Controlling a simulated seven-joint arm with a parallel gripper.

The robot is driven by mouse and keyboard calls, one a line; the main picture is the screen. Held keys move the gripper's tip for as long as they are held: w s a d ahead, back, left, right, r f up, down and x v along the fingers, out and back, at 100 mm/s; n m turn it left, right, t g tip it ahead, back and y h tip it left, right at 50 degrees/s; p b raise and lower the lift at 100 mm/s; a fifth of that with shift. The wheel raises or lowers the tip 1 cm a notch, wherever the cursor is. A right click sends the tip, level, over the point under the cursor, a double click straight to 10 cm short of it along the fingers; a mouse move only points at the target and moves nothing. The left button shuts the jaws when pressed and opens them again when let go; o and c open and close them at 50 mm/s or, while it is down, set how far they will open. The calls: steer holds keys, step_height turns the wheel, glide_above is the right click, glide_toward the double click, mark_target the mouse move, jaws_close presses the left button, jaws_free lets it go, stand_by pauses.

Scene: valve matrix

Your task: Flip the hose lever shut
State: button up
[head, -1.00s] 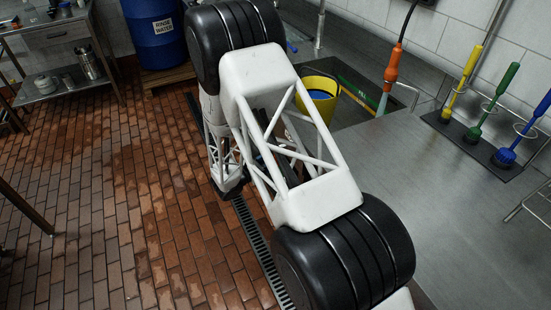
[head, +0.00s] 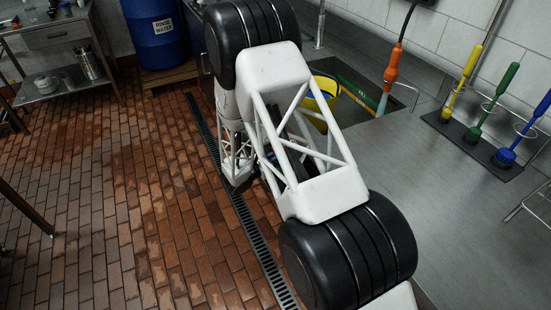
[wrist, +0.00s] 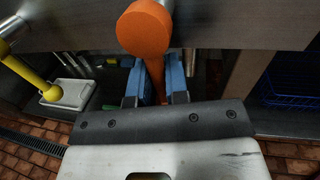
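In the wrist view a large orange round end (wrist: 145,28) sits close to the camera at the top centre. An orange bar (wrist: 155,84) runs down from it, apparently the hose lever. The two blue fingers of my gripper (wrist: 155,92) stand one on each side of this bar. Their tips are partly hidden, and I cannot tell whether they press on it. In the head view my arm hides the gripper and the lever. An orange hose nozzle (head: 392,70) hangs at the right, with a pale stream of water below it.
A steel panel edge (wrist: 240,25) crosses the top of the wrist view. Behind my arm is a yellow bucket (head: 328,88). Brushes on a dark mat (head: 465,148) stand on the right counter.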

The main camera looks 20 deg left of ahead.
jaws_close()
steer(key=shift+s+d, duration=0.1)
steer(key=s+d+r+n+g, duration=0.1)
steer(key=r+n+g, duration=0.1)
steer(key=n, duration=0.5)
steer(key=s+d+r+n+g+h, duration=0.1)
steer(key=s+d+r+n, duration=0.1)
steer(key=n, duration=0.6)
steer(key=shift+r+n+g, duration=0.3)
steer(key=shift+r+g, duration=0.05)
steer(key=shift+g, duration=0.05)
stand_by(0.4)
steer(key=o, duration=0.6)
jaws_free()
